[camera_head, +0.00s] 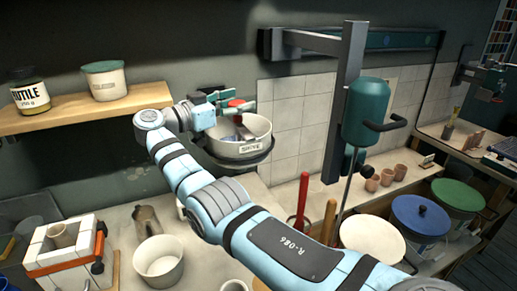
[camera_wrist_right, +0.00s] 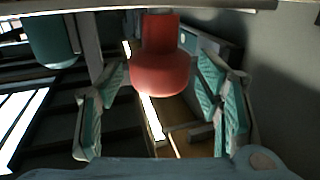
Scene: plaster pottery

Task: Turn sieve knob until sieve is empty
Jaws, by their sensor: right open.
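The sieve (camera_head: 258,135) is a white labelled bowl, held in a dark ring in front of the wall. Its red knob (camera_head: 236,103) sits above the bowl's opening. My right gripper (camera_head: 232,103) is over the sieve with its fingers around the knob. In the right wrist view the red knob (camera_wrist_right: 160,72) stands between the two open teal fingers, with a visible gap on each side. The sieve's contents are mostly hidden; a grey and reddish part shows inside the bowl. My left gripper is in neither view.
A white bowl (camera_head: 158,261) stands on the bench below, left of my right arm. A wooden shelf (camera_head: 120,108) with two pots is at the upper left.

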